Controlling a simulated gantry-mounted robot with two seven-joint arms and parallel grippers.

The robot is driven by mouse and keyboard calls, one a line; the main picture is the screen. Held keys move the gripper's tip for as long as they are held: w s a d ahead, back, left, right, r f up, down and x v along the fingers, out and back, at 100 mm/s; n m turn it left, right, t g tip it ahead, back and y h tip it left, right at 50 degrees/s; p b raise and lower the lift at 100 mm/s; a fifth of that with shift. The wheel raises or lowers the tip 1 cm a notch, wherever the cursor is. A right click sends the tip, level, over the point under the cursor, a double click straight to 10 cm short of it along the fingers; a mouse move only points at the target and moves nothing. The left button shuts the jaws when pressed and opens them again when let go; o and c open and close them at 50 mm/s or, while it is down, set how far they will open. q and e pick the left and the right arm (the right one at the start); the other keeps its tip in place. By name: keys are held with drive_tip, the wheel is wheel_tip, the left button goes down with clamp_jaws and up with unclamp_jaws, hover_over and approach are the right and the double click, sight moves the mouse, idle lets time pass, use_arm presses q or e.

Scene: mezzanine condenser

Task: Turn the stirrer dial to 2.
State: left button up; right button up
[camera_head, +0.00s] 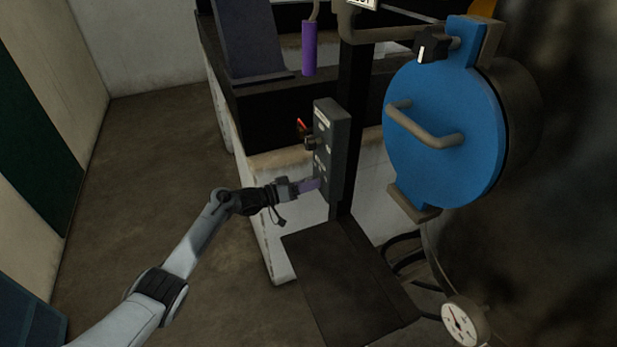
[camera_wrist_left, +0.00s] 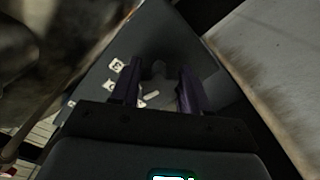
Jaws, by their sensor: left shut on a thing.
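The grey control box (camera_head: 333,130) stands on a dark post in the middle of the head view. My left gripper (camera_head: 313,184) is at its lower front face, with purple fingers. In the left wrist view the gripper (camera_wrist_left: 159,80) has its fingers on both sides of a dark dial (camera_wrist_left: 157,77) and is shut on it. A short pale mark (camera_wrist_left: 151,96) shows beside the dial, between the fingers. White number labels (camera_wrist_left: 117,65) lie left of the fingers; I cannot read them surely. In the head view the fingers hide the dial. My right gripper is not in view.
Higher on the box are a dark knob (camera_head: 311,142) and a red-lit part (camera_head: 302,126). A blue round door (camera_head: 445,150) with a handle is to the right. A gauge (camera_head: 461,323) is low right. Open floor (camera_head: 215,290) lies left.

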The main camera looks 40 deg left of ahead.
use_arm(q)
drive_tip(key=shift+f+n+p, duration=0.15)
drive_tip(key=shift+n+p, duration=0.35)
drive_tip(key=shift+n, duration=0.4)
drive_tip(key=shift+f, duration=0.1)
drive_tip(key=o, duration=1)
drive_tip(key=shift+s+d, duration=0.1)
drive_tip(key=shift+r, duration=0.2)
drive_tip(key=p+v, duration=0.2)
drive_tip(key=v, duration=0.8)
drive_tip(key=shift+s, duration=0.35)
